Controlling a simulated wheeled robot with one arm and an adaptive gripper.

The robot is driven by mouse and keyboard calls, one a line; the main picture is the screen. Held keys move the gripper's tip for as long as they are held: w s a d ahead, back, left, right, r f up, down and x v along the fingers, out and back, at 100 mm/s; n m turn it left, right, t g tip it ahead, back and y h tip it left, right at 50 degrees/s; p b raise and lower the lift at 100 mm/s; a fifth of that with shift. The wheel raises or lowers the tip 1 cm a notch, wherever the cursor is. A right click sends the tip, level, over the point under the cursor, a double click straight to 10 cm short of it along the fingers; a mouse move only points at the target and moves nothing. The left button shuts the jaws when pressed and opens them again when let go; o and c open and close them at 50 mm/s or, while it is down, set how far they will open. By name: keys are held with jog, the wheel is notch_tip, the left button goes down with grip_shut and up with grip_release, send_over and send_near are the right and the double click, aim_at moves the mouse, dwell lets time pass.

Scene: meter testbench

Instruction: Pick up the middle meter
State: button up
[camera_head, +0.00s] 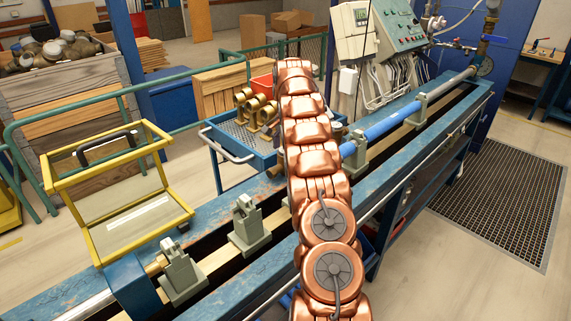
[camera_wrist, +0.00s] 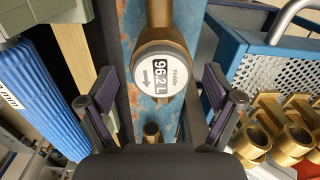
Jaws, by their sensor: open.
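My gripper (camera_wrist: 160,88) is open, with one finger on each side below the dial and gaps to both sides; nothing is held. I cannot tell the fingers' height relative to the meter. In the head view my copper-coloured arm covers the middle of the bench and hides my gripper and most of the meter. Whether this is the middle meter cannot be told.
Several brass fittings (camera_head: 252,108) stand on a blue perforated tray cart (camera_head: 228,140) behind the bench; they also show right in the wrist view (camera_wrist: 272,128). The blue bench (camera_head: 60,290) carries grey clamps (camera_head: 248,228), a blue pipe (camera_head: 388,126) and a yellow-framed guard (camera_head: 120,195).

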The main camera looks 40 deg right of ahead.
jog(key=shift+f, duration=0.1)
jog(key=shift+a+f+p, duration=0.15)
jog(key=shift+f+p, duration=0.25)
jog(key=shift+f, duration=0.15)
jog(key=shift+a+f+p, duration=0.15)
jog(key=shift+f+p, duration=0.2)
jog(key=shift+f, duration=0.15)
jog(key=shift+w+f+p, duration=0.1)
jog(key=shift+f+p, duration=0.25)
jog(key=shift+f, duration=1)
jog(key=shift+c, duration=0.3)
grip_shut()
